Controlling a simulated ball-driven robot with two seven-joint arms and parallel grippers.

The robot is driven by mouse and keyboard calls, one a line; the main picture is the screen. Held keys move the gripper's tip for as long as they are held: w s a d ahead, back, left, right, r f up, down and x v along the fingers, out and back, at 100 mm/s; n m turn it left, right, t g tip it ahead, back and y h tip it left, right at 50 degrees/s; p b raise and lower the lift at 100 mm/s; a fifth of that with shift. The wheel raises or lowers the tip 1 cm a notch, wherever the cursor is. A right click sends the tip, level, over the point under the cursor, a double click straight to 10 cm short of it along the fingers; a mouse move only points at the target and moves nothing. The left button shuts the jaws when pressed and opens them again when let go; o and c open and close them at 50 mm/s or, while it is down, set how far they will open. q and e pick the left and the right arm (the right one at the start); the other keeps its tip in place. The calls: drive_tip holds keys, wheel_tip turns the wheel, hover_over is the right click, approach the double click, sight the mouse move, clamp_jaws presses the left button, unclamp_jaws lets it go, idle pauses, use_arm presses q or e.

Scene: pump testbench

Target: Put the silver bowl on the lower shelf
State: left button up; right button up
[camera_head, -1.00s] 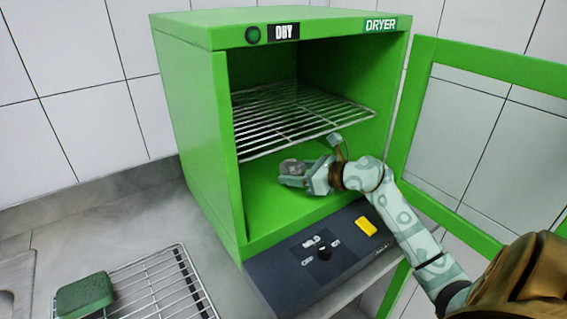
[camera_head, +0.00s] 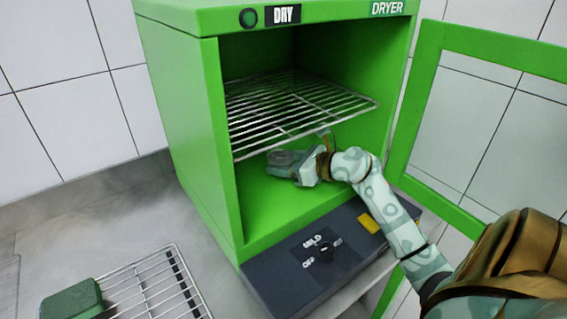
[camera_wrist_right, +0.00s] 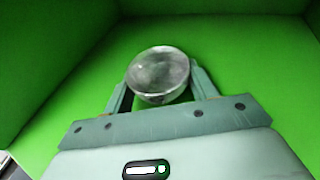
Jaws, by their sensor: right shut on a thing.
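The silver bowl (camera_wrist_right: 158,74) is small, round and metallic; it sits between the fingertips of my right gripper (camera_wrist_right: 160,94) in the right wrist view. In the head view my right gripper (camera_head: 286,164) reaches inside the green dryer (camera_head: 190,130), below the wire shelf (camera_head: 300,110) and above the green bottom. The bowl is small and partly hidden by the gripper there. My right gripper is shut on the bowl. Whether the bowl touches the dryer bottom cannot be told. My left gripper is not in view.
The dryer door (camera_head: 415,110) stands open on the right. A dark control panel (camera_head: 310,260) with a knob and yellow button is below the opening. A wire rack (camera_head: 150,285) and a green block (camera_head: 72,303) lie on the counter at lower left. The wire shelf is empty.

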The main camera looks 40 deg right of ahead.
sight(340, 190)
drive_tip(key=shift+s+a+f, duration=0.1)
drive_tip(key=shift+s+f, duration=0.05)
drive_tip(key=shift+f, duration=0.5)
drive_tip(key=o, duration=0.8)
drive_tip(key=shift+f, duration=0.1)
drive_tip(key=shift+o, duration=1.1)
drive_tip(key=shift+a+f, duration=0.1)
drive_tip(key=shift+f, duration=0.05)
drive_tip(key=shift+r+p, duration=0.3)
drive_tip(key=shift+r, duration=0.15)
drive_tip(key=p+v, duration=0.1)
drive_tip(key=v, duration=0.2)
drive_tip(key=shift+r, duration=0.2)
drive_tip(key=f+v, duration=0.1)
drive_tip(key=v, duration=0.6)
drive_tip(key=f+v, duration=0.1)
drive_tip(key=v, duration=0.3)
drive_tip(key=shift+s+d+f, duration=0.25)
drive_tip(key=shift+s+d, duration=0.3)
drive_tip(key=shift+s, duration=0.1)
